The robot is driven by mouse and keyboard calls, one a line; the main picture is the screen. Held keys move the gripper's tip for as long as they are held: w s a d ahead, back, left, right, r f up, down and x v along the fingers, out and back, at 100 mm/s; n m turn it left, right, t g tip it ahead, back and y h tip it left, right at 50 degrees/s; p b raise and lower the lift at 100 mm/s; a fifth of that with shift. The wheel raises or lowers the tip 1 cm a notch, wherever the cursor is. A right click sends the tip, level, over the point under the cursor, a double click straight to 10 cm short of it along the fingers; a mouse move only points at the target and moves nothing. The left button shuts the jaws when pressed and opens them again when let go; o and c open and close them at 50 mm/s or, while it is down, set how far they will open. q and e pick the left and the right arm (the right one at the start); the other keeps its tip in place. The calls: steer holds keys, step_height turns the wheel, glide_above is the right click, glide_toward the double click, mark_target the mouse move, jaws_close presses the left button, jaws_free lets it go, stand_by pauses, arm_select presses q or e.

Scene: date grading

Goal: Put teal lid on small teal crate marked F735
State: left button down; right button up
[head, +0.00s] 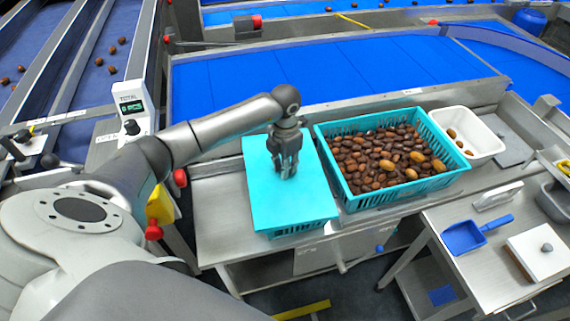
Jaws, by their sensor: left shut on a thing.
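The teal lid (265,200) is a flat panel lying over the top of the small teal crate (300,230) on the steel bench. Only the crate's front wall shows below the lid edge. I cannot tell whether the lid is fully seated or slightly above the rim, and no F735 marking is readable. My left gripper (287,172) points down at the middle of the lid and is shut on it; the fingers hide the part they grip. My right gripper is not in view.
A larger teal crate (324,148) full of brown dates stands just right of the lid. A white tub (477,126) with a few dates is beyond it. A blue scoop (463,238) lies on the right-hand table. A blue conveyor (340,70) runs behind.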

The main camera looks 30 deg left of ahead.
arm_select(q)
steer(key=shift+f, duration=0.1)
steer(key=c, duration=1.2)
jaws_free()
steer(key=shift+o, duration=0.2)
steer(key=o, duration=0.4)
steer(key=shift+c, duration=0.2)
steer(key=shift+r+p, duration=2.15)
steer(key=shift+r, duration=1.35)
